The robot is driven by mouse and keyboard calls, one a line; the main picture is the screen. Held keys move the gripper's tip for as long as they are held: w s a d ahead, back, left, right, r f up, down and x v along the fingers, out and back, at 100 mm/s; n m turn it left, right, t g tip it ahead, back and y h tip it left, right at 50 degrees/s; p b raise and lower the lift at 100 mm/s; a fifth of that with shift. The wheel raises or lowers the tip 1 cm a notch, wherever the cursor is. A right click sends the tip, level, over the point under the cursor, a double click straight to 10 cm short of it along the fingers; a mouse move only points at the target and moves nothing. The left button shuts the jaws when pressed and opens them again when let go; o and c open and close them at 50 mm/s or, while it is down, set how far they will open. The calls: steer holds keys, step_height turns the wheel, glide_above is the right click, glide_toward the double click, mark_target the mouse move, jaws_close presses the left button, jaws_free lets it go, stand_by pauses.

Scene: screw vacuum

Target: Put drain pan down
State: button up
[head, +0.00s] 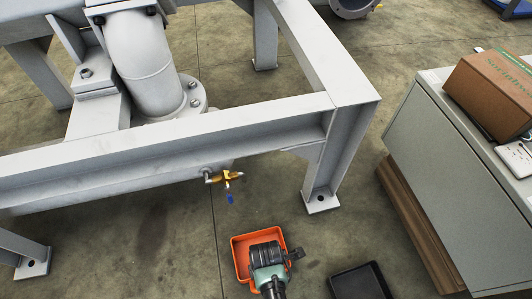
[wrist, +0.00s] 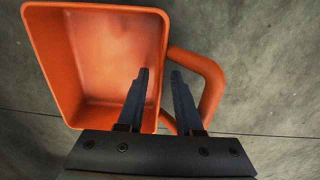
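The drain pan is an orange rectangular tub (head: 238,262) in front of the steel frame, low over or on the concrete floor; I cannot tell whether it touches. In the wrist view the pan (wrist: 95,70) is empty, with a looped handle (wrist: 214,88) on its right side. My gripper (head: 272,248) is above the pan and hides part of it. In the wrist view my gripper (wrist: 160,72) has its fingers apart, the left over the pan's inside and the right over the handle loop. The right wall shows between them, with gaps.
A brass valve (head: 226,176) with a blue handle sticks out of the grey frame (head: 180,140), behind the pan in the picture. A black tray (head: 360,282) lies on the floor at right. A grey cabinet (head: 450,170) carries a cardboard box (head: 490,88).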

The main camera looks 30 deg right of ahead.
step_height(320, 180, up, 12)
steer(key=p, duration=0.8)
